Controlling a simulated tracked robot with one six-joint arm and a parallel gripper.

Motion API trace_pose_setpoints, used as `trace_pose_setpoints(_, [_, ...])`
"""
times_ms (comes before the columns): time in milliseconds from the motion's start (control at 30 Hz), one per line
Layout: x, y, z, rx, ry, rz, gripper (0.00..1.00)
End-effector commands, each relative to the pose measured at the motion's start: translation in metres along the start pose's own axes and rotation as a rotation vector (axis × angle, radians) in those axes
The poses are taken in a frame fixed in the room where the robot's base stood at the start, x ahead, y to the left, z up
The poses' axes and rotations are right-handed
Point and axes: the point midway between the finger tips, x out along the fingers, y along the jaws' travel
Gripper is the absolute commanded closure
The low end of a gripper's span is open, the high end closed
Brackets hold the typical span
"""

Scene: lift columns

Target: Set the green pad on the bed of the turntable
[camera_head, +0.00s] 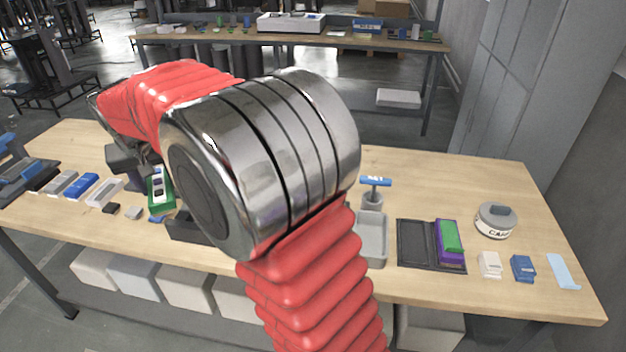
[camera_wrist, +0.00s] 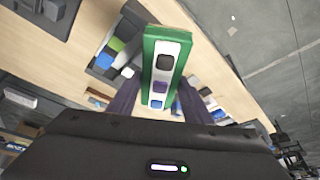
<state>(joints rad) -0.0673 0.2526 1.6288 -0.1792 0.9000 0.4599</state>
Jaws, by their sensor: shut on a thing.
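My gripper (camera_wrist: 160,100) is shut on a green block (camera_wrist: 150,50), which I take for the green pad. Its white face carries black, purple and blue squares. In the head view the same green block (camera_head: 169,205) shows at the left of the table, partly behind my arm. Another green piece (camera_head: 449,236) lies on a purple block in a black open case (camera_head: 415,241) at the right. I cannot pick out the turntable for certain. A dark box (camera_head: 184,229) is mostly hidden behind my arm.
The wooden table (camera_head: 500,180) holds a grey tray (camera_head: 371,240), a blue-topped tool (camera_head: 375,182), a round lidded jar (camera_head: 495,221), and small white and blue boxes (camera_head: 522,268). Blue and white pieces (camera_head: 82,187) lie at the left. The table's back right is clear.

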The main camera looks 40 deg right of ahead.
Motion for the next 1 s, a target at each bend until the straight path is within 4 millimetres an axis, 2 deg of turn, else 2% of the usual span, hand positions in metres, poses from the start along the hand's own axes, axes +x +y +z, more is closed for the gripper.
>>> trace_pose_setpoints(133, [0.001,0.006,0.001,-0.015,0.001,-0.007,0.89])
trace_pose_setpoints(267, [0.005,0.023,0.002,-0.045,0.002,-0.02,0.89])
trace_pose_setpoints(1000, [0.029,0.156,0.023,-0.336,0.002,-0.14,0.89])
